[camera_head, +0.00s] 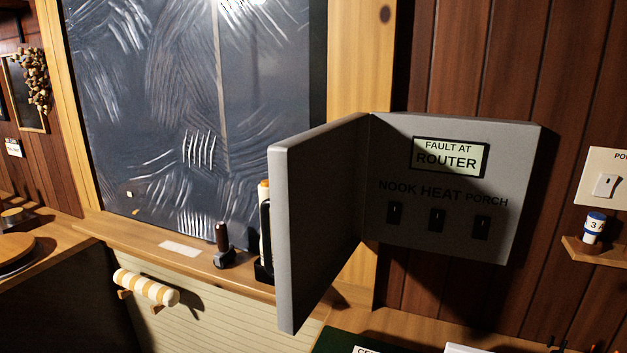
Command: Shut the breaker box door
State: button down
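The grey breaker box (455,230) is on the wood-paneled wall at right of center. Its face has a lit label reading "FAULT AT ROUTER" and three dark switches under the words NOOK, HEAT and PORCH. The box door (315,220) is hinged at the box's left edge. It stands open, swung out toward me and to the left, leaving the switches uncovered. My gripper is not in view.
A wooden ledge (120,230) with a dark-handled object (222,245) runs left of the door below a dark scratched panel (180,120). A striped roll (146,287) hangs below it. At right are a wall switch (605,186) and a small shelf (600,252) holding a small numbered container (594,228).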

aim_at(316, 175)
jog(key=j+z, duration=0.4)
jog(key=j, duration=0.45)
jog(key=j+z, duration=0.35)
jog(key=j, duration=0.5)
jog(key=k+j, duration=0.1)
jog(key=j, duration=0.35)
jog(key=k+j, duration=0.1)
jog(key=j, duration=0.4)
jog(key=z, duration=0.05)
